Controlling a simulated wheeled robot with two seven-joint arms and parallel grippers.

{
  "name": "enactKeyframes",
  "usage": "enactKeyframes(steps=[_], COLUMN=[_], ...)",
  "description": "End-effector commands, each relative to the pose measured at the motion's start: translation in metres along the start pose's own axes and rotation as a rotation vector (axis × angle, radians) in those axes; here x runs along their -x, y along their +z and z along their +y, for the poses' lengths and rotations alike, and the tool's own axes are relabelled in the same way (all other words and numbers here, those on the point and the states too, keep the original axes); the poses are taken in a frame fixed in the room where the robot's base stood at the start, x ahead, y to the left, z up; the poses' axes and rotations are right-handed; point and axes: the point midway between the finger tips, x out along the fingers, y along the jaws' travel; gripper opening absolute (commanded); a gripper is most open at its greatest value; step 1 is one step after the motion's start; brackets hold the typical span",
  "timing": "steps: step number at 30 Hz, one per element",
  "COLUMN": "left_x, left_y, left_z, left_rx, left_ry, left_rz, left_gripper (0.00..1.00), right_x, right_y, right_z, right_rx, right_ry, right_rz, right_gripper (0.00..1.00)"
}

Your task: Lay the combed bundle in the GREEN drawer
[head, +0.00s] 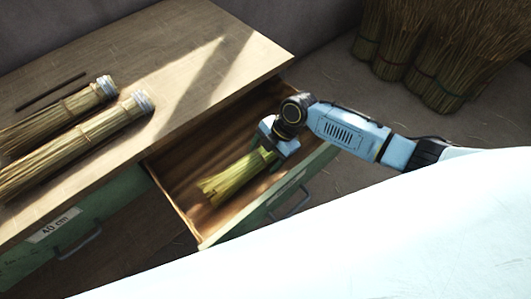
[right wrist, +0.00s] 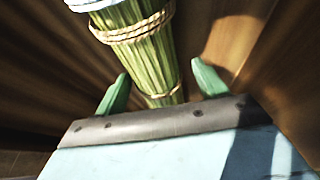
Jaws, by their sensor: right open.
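The combed bundle (head: 226,181) of yellow-green straw lies inside the open green drawer (head: 292,189), its loose end toward the drawer's front-left corner. My right gripper (head: 270,147) is down at the drawer over the bundle's other end. In the right wrist view, the bundle (right wrist: 148,52) shows twine ties and a pale band, and runs between the two green fingers of the open gripper (right wrist: 161,88). Gaps show between fingers and straw. The bundle's far end is hidden by the gripper in the head view. My left gripper is not in view.
Two tied straw bundles (head: 75,140) with pale bound ends lie on the wooden top (head: 165,55), beside a thin dark rod (head: 50,91). A closed green drawer front labelled 40 cm (head: 53,226) is at left. Several straw sheaves (head: 440,50) stand on the floor behind.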

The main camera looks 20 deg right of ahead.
Motion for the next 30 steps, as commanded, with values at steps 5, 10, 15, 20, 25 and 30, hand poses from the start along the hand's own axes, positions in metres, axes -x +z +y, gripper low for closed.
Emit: enactKeyframes(steps=[5,10,15,20,25,30], left_x=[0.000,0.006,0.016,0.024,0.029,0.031], left_y=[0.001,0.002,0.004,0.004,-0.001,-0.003], left_z=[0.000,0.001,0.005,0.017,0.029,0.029], left_rx=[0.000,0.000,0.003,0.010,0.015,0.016], left_ry=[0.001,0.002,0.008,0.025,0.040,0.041], left_rz=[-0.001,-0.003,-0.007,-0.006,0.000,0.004], left_gripper=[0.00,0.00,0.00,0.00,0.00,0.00], right_x=[0.001,0.019,0.056,0.092,0.120,0.133], right_y=[0.000,0.000,0.000,0.000,0.000,0.000], right_z=[0.000,0.001,0.001,0.000,0.000,0.000], right_rx=[0.000,0.001,0.002,0.002,0.000,0.000], right_ry=[0.000,0.002,0.002,0.001,0.001,0.001], right_rz=[-0.001,-0.002,-0.004,-0.003,-0.002,0.000], right_gripper=[0.72,0.72,0.72,0.72,0.72,0.72])
